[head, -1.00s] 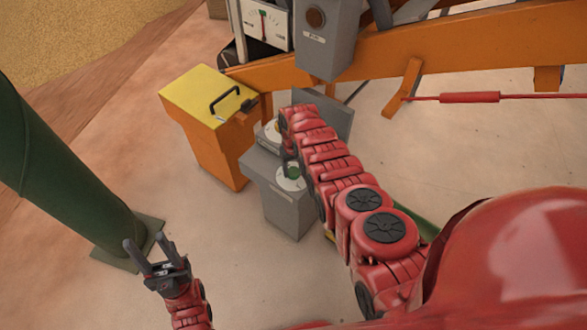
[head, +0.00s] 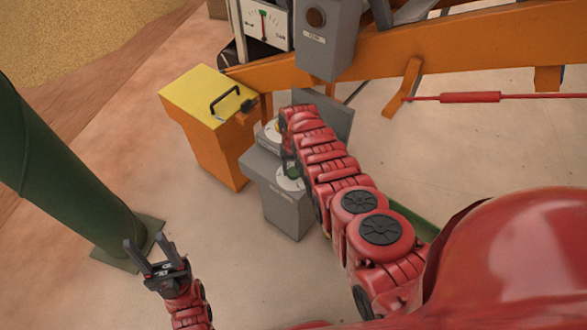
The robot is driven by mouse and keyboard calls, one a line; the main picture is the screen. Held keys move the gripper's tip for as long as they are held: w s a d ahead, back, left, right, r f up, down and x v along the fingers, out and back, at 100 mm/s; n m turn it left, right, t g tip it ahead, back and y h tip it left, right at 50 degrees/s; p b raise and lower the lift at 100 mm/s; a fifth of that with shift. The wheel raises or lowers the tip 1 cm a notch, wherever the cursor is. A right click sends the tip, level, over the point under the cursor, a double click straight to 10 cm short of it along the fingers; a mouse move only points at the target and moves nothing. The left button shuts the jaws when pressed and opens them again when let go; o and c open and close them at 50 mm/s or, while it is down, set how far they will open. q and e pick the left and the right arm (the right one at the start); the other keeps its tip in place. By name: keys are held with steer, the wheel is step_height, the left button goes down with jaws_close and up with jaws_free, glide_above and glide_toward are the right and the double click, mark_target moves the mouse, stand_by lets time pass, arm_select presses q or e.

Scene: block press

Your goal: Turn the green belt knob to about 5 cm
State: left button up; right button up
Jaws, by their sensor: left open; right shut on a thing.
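The green belt knob (head: 293,173) sits on a white round dial (head: 285,184) on top of a grey control box (head: 282,205). My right arm reaches over the box from the right, and its gripper (head: 290,162) is at the knob, shut on it. The arm hides part of the knob, the dial and its scale, so the setting cannot be read. My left gripper (head: 152,258) is open and empty at the lower left, well away from the box.
A yellow-topped orange box (head: 207,95) with a black handle stands left of the control box. Behind are a gauge (head: 264,22), a grey box with a round button (head: 325,40) and an orange beam (head: 450,47). A green post (head: 60,165) stands at left.

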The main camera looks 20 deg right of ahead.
mark_target(293, 171)
steer(key=o, duration=1.4)
steer(key=shift+c, duration=0.2)
step_height(293, 171, up, 3)
steer(key=shift+r+p, duration=0.2)
steer(key=shift+p, duration=1)
steer(key=shift+r, duration=0.25)
step_height(293, 171, up, 14)
steer(key=p, duration=0.1)
steer(key=shift+f, duration=0.2)
steer(key=shift+f, duration=0.1)
